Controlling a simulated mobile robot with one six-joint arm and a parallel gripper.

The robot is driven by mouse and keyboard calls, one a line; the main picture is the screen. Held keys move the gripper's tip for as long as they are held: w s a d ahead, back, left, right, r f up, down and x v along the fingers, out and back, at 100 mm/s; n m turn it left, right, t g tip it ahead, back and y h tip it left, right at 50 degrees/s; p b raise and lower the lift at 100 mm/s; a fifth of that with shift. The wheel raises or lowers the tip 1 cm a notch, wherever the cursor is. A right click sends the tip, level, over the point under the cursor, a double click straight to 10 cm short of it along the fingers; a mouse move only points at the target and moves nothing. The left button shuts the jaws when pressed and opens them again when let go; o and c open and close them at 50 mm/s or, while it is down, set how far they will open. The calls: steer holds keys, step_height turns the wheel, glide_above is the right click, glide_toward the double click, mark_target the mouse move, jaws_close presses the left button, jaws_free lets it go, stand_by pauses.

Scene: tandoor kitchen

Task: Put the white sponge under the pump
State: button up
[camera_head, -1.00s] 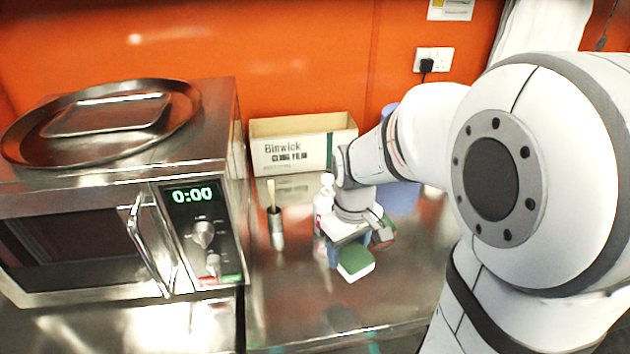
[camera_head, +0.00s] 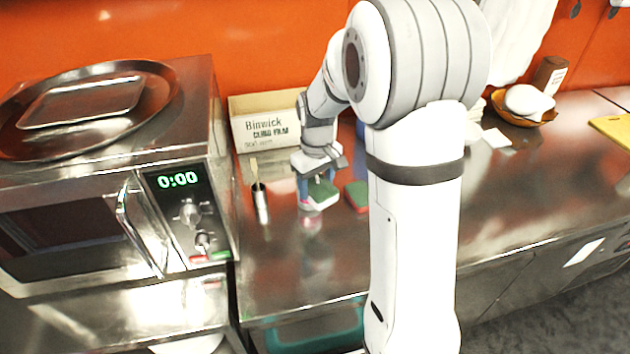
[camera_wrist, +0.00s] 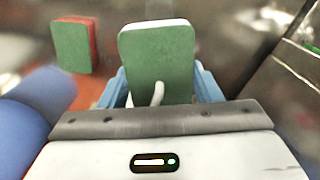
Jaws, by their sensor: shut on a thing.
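The white sponge (camera_head: 322,193), green on its top face and white at its edge, is held between the blue fingers of my gripper (camera_head: 316,188) above the steel counter. In the wrist view its green face (camera_wrist: 157,58) shows between the two fingers (camera_wrist: 156,84). A white curved pump spout (camera_wrist: 158,93) overlaps the lower middle of that face, nearer the camera. The pump bottle (camera_head: 302,194) is mostly hidden behind my gripper in the head view. I cannot tell the height gap between spout and sponge.
A green and red sponge (camera_head: 356,195) lies just right; it also shows in the wrist view (camera_wrist: 72,46). A blue rounded container (camera_wrist: 40,95) is close at left there. A brush holder (camera_head: 261,203), a cardboard box (camera_head: 262,128) and a microwave (camera_head: 183,205) stand nearby. The counter front is clear.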

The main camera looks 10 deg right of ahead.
steer(key=shift+f, duration=0.1)
steer(key=shift+f+b, duration=0.55)
steer(key=shift+f, duration=0.1)
steer(key=o, duration=0.9)
steer(key=shift+r, duration=0.1)
steer(key=shift+o, duration=0.2)
